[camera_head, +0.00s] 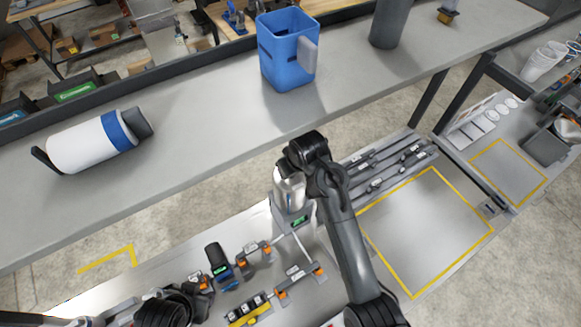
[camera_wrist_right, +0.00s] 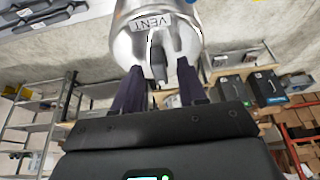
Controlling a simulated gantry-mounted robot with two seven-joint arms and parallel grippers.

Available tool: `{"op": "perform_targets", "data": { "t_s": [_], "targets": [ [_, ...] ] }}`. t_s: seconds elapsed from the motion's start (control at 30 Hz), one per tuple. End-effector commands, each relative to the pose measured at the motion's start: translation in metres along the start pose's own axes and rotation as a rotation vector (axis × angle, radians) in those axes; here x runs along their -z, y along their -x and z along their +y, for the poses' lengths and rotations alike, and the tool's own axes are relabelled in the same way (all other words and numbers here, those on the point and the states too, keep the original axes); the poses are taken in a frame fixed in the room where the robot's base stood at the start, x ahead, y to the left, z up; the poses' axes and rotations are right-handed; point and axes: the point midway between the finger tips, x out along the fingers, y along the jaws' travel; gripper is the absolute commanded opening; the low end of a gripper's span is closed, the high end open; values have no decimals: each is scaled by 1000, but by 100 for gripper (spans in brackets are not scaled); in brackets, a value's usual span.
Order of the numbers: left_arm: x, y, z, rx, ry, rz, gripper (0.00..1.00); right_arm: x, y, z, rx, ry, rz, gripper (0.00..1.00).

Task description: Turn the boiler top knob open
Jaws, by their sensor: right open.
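The boiler (camera_head: 289,190) is a silver cylinder on a base with a small green display, below the shelf in the head view. In the right wrist view the boiler body (camera_wrist_right: 135,42) fills the top middle and carries a VENT label. A small dark knob or lever (camera_wrist_right: 158,62) sticks out below the label. My right gripper (camera_wrist_right: 158,78) is open, with one finger on each side of this knob; contact is not clear. In the head view my right arm reaches up from the bottom to the boiler's top and hides the knob. My left gripper does not show.
A grey shelf (camera_head: 200,150) crosses above the boiler, holding a blue jug (camera_head: 284,55), a dark cylinder (camera_head: 390,22) and a lying white bottle (camera_head: 90,143). Small fittings (camera_head: 300,283) crowd the bench left of my right arm. A yellow-outlined area (camera_head: 430,230) is clear.

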Motion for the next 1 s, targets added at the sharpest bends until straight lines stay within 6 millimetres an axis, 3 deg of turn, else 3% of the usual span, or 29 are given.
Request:
{"op": "perform_targets", "data": {
  "t_s": [0.17,0.6,1.0],
  "targets": [
    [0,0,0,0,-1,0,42,1,12,0,0,-1,3,42],
    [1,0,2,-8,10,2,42,0,68,0,0,0,2,42],
    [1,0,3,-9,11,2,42,0,75,0,0,0,1,42]
  ]
}}
